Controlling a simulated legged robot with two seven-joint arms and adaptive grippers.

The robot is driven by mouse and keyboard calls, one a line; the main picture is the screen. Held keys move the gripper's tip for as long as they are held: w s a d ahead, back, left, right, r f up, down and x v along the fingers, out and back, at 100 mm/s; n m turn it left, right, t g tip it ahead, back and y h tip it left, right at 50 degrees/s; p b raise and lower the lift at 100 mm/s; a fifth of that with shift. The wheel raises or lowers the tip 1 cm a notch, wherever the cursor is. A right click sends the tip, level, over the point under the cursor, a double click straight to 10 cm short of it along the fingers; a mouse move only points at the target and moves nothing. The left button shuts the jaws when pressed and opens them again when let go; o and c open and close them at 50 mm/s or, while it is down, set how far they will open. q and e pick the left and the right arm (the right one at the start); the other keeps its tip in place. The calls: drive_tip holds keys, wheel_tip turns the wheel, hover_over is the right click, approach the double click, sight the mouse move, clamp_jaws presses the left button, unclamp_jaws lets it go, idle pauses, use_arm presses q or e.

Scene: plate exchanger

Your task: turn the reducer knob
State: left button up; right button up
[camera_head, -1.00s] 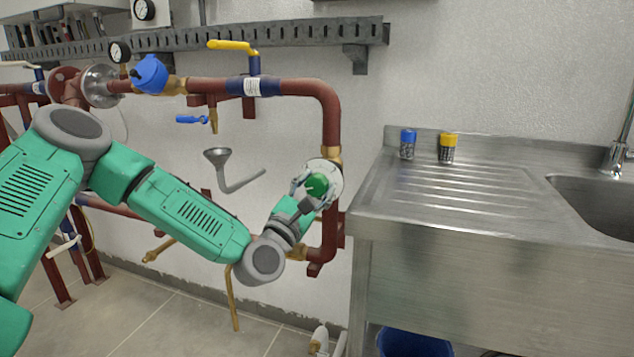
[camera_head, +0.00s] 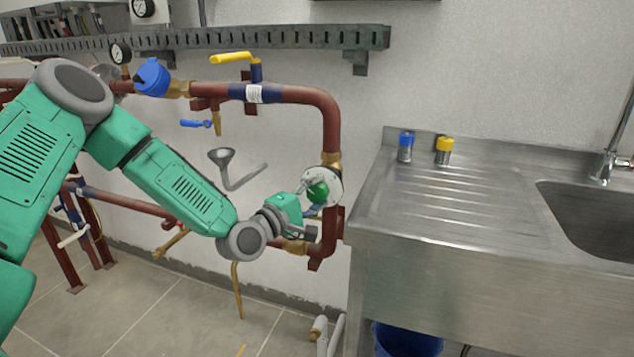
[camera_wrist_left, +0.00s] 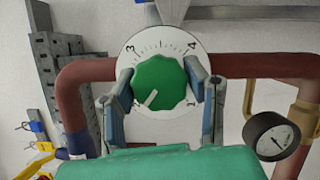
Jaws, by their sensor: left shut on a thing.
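The reducer knob is a round green knob (camera_head: 319,191) on a white numbered dial (camera_head: 334,180), fixed to the red pipe beside the sink unit. In the left wrist view the green knob (camera_wrist_left: 159,84) fills the space between the fingers, with its white pointer line toward the lower left. The dial (camera_wrist_left: 133,48) shows the figures 3 and 4 above the knob. My left gripper (camera_head: 310,195) is at the knob; in the wrist view its two fingers (camera_wrist_left: 160,100) press on the knob's left and right sides. My right gripper is not in view.
A steel sink unit (camera_head: 440,270) stands close on the right, with blue-capped (camera_head: 405,146) and yellow-capped (camera_head: 444,150) containers on top. A grey funnel (camera_head: 222,156) and a blue-handled valve (camera_head: 196,123) are left of the knob. A gauge (camera_wrist_left: 272,136) shows near the fingers.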

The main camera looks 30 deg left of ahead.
use_arm(q)
drive_tip(key=m+g+p, duration=0.1)
drive_tip(key=m+p, duration=0.1)
drive_tip(key=m+g+p, duration=0.1)
drive_tip(key=m+p, duration=0.2)
drive_tip(key=shift+s+d+f+y, duration=0.15)
drive_tip(key=shift+s+y, duration=0.05)
drive_tip(key=shift+y, duration=0.2)
drive_tip(key=m+p, duration=0.1)
drive_tip(key=m+g+p, duration=0.1)
drive_tip(key=m+p, duration=0.1)
drive_tip(key=shift+f+g+y, duration=0.2)
drive_tip(key=shift+g+y, duration=0.1)
drive_tip(key=shift+y, duration=0.1)
drive_tip(key=shift+m+p, duration=0.3)
drive_tip(key=shift+p, duration=0.1)
drive_tip(key=shift+f+y, duration=0.15)
drive_tip(key=shift+y, duration=0.15)
drive_tip(key=o, duration=1.1)
drive_tip(key=shift+o, duration=0.2)
drive_tip(key=shift+w, duration=0.1)
drive_tip(key=shift+r, duration=0.25)
